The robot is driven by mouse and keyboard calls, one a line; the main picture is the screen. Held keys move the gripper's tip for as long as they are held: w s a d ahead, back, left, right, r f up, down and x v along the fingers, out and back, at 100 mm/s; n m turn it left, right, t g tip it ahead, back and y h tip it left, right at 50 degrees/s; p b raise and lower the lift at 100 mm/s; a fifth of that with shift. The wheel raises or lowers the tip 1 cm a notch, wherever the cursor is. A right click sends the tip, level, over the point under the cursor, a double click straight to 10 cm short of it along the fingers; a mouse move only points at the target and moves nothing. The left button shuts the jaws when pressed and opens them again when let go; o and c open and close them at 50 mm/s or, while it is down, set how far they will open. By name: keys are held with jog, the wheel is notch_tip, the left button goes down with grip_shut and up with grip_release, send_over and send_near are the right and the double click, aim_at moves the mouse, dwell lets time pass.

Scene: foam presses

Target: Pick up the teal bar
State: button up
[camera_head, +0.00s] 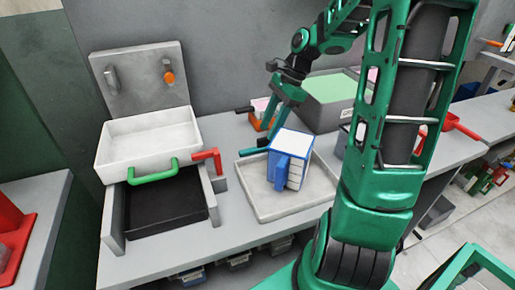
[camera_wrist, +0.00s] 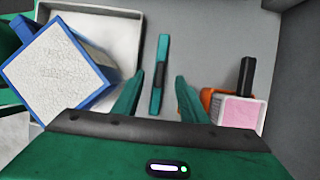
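The teal bar (camera_wrist: 161,52) lies on the grey counter in the wrist view, long and thin, with a darker patch near its middle. In the head view the bar (camera_head: 254,151) shows at the back left edge of the white tray, partly hidden. My gripper (camera_wrist: 158,80) is open, with one green finger on each side of the bar in the wrist view. A gap shows between each finger and the bar. In the head view my gripper (camera_head: 272,130) points down just behind the tray. How high the fingertips are above the bar is hard to tell.
A blue-framed block with a white face (camera_head: 290,160) stands in the white tray (camera_head: 262,207), close to my gripper. An orange and pink box with a black handle (camera_wrist: 240,108) is on the other side. A white basin (camera_head: 150,145) stands left; bare counter (camera_head: 225,130) lies between.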

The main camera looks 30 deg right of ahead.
aim_at(265, 137)
jog(key=shift+d+x, duration=0.1)
jog(key=shift+x, duration=1.4)
jog(key=shift+d+x, duration=0.15)
jog(key=shift+x, duration=1.35)
jog(key=shift+w+f, duration=0.1)
jog(key=shift+w, duration=0.05)
grip_shut()
